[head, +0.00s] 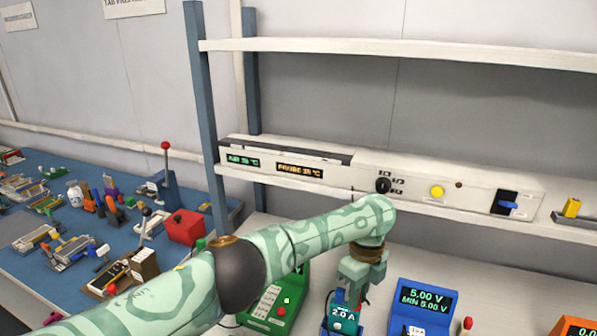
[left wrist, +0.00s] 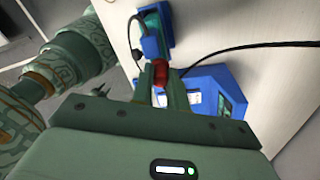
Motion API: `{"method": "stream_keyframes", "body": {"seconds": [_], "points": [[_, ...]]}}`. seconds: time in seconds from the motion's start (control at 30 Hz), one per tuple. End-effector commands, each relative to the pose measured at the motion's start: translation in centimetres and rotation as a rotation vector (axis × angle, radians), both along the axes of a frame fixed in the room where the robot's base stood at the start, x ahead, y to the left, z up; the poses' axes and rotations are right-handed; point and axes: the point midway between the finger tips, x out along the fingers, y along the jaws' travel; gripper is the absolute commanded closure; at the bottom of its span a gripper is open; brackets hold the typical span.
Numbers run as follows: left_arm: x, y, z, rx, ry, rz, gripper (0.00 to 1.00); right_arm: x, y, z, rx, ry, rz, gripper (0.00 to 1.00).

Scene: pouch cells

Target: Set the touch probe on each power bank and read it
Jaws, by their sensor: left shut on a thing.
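My left gripper (head: 362,277) points down at the bench in front of the shelf. In the left wrist view its fingers (left wrist: 160,76) are shut on a small red piece, which looks like the touch probe (left wrist: 160,71). A teal box reading 2.0 A (head: 344,313) sits on a blue unit just below the gripper; I cannot tell whether this is a power bank. The blue meter (head: 423,297) to its right reads 5.00 V and MIN 5.00 V. Whether the probe touches anything is hidden. My right gripper is not in view.
A green device with a red button (head: 283,303) stands left of the gripper, and an orange display (head: 577,327) at the lower right. A control panel (head: 420,190) runs along the shelf behind. A blue side bench (head: 60,170) is crowded. A black cable (left wrist: 255,45) crosses the wrist view.

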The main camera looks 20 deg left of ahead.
Motion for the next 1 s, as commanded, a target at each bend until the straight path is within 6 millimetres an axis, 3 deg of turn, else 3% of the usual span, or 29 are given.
{"method": "stream_keyframes", "body": {"seconds": [0.23,0.73,1.0], "points": [[0.1,0.0,0.5,0.000,-0.001,0.000,1.00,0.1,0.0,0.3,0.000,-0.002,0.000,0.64],[0.7,-0.1,5.3,-0.001,-0.002,0.000,1.00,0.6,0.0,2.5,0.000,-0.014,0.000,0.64],[0.8,0.0,6.0,0.000,0.000,0.000,1.00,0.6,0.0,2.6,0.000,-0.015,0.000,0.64]]}}
